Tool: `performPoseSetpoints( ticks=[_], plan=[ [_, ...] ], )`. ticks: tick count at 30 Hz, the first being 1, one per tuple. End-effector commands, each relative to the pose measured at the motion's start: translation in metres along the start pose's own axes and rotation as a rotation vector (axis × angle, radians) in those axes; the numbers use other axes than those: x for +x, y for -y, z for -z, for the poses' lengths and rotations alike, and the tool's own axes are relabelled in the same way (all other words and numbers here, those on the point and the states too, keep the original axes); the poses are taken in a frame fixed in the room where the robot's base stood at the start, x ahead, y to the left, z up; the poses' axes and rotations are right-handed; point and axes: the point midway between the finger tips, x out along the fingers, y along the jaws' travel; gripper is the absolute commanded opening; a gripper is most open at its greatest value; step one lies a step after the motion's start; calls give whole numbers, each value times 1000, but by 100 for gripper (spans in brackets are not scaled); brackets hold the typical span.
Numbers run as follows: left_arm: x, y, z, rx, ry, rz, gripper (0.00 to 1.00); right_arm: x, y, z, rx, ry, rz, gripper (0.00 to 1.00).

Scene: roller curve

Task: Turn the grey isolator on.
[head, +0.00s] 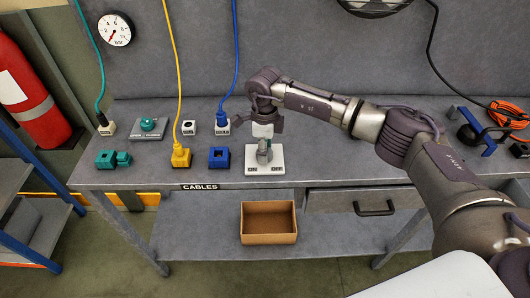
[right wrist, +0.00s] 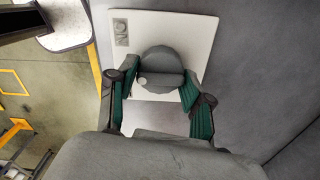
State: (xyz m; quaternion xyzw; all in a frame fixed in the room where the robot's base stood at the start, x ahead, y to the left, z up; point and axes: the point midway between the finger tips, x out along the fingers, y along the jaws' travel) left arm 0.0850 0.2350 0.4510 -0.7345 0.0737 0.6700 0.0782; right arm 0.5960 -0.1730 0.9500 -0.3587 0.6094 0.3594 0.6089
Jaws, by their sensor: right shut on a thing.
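The grey isolator (head: 265,154) is a round grey knob with a raised bar on a white plate (head: 279,160), at the front of the bench. My left gripper is out of view.
Left of the isolator stand a blue socket (head: 219,157), a yellow plug (head: 180,156) and a teal socket (head: 106,158). A blue cable (head: 235,60) hangs close to my right gripper. An open cardboard box (head: 268,223) sits on the lower shelf.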

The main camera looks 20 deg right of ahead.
Motion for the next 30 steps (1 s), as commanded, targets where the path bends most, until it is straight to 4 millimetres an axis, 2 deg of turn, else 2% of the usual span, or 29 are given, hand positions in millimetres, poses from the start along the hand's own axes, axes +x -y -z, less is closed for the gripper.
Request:
performPoseSetpoints(
  ticks=[3, 18, 30],
  plan=[
    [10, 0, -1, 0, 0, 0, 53, 2, 1, -1, 110, 3, 3, 16],
    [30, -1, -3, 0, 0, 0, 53, 0, 1, -1, 558, 4, 3, 16],
    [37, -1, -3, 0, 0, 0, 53, -1, 1, 0, 762, 3, 3, 16]
  ],
)
